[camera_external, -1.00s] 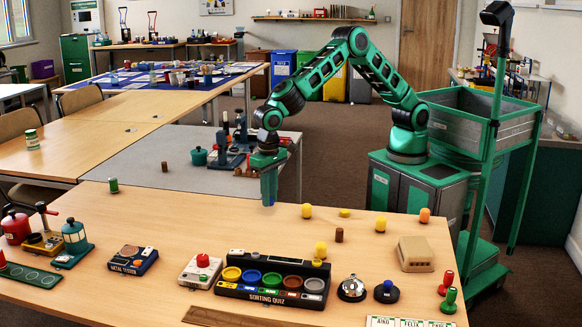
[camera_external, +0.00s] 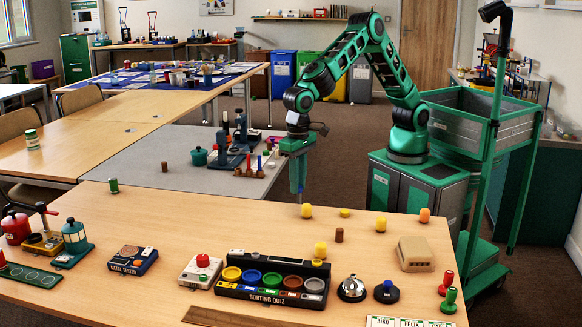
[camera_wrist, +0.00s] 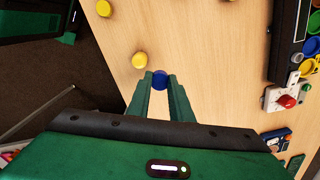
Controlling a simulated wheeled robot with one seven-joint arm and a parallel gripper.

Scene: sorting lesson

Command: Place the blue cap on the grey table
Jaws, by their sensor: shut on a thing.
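The blue cap (camera_wrist: 160,79) shows in the wrist view between the fingertips of my gripper (camera_wrist: 160,84), which is shut on it. In the external view my gripper (camera_external: 299,198) points down above the far edge of the wooden table; the cap cannot be made out clearly there. The grey table (camera_external: 133,168) lies beyond the wooden table, to the left of my gripper. It bears dark devices, and its near part is mostly bare.
The wooden table (camera_external: 165,205) holds several yellow pieces, one (camera_external: 307,211) close to my gripper. A sorting tray (camera_external: 270,291) stands at the near side. On the grey table are a teal pot (camera_external: 199,157) and a small brown cylinder (camera_external: 164,167).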

